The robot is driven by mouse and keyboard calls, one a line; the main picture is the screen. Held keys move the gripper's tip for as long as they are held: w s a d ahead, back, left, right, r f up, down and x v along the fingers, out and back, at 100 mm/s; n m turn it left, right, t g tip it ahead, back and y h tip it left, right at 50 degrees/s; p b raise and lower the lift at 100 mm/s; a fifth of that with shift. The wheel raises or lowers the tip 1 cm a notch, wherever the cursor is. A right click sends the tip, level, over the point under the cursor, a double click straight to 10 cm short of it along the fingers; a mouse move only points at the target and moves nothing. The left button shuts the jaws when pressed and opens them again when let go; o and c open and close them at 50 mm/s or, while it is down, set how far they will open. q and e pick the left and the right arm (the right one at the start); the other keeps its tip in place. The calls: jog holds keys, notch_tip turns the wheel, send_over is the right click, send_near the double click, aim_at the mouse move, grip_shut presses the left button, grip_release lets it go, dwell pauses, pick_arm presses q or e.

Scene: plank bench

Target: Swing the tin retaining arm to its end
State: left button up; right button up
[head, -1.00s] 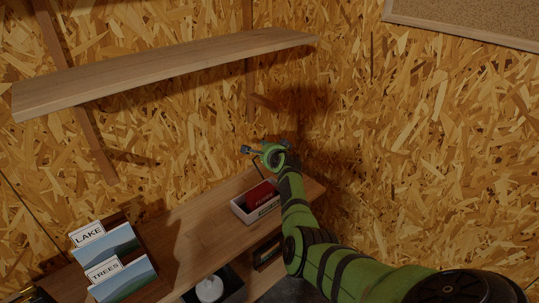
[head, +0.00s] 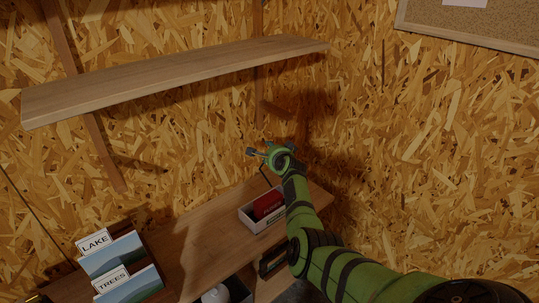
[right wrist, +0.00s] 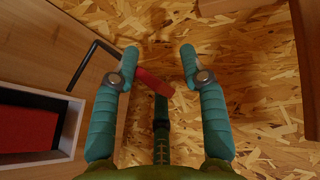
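A red tin (head: 268,206) sits in a pale open-topped box (head: 253,222) on the wooden bench. In the right wrist view the tin (right wrist: 28,124) and the box rim (right wrist: 74,124) are at left. The retaining arm shows there as a bent dark rod (right wrist: 84,64) with a red grip (right wrist: 152,83). My right gripper (head: 261,150) is above the back of the box in the head view. In the right wrist view my gripper (right wrist: 159,54) is open, and the red grip lies between its fingers, nearer the left one. Contact cannot be told. My left gripper is out of view.
A wooden shelf (head: 180,78) hangs on the chipboard wall above the bench (head: 200,236). Card holders marked LAKE (head: 95,243) and TREES (head: 112,281) stand at left. A pinboard (head: 470,22) is at upper right. The bench between cards and box is clear.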

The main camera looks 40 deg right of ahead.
jog(key=shift+s+f, duration=0.15)
jog(key=shift+f, duration=0.05)
dwell(0.5)
jog(key=shift+a, duration=0.1)
jog(key=shift+s+a+r, duration=0.1)
jog(key=shift+s, duration=0.15)
jog(key=v, duration=1.1)
jog(key=shift+r, duration=0.25)
jog(key=shift+s, duration=0.15)
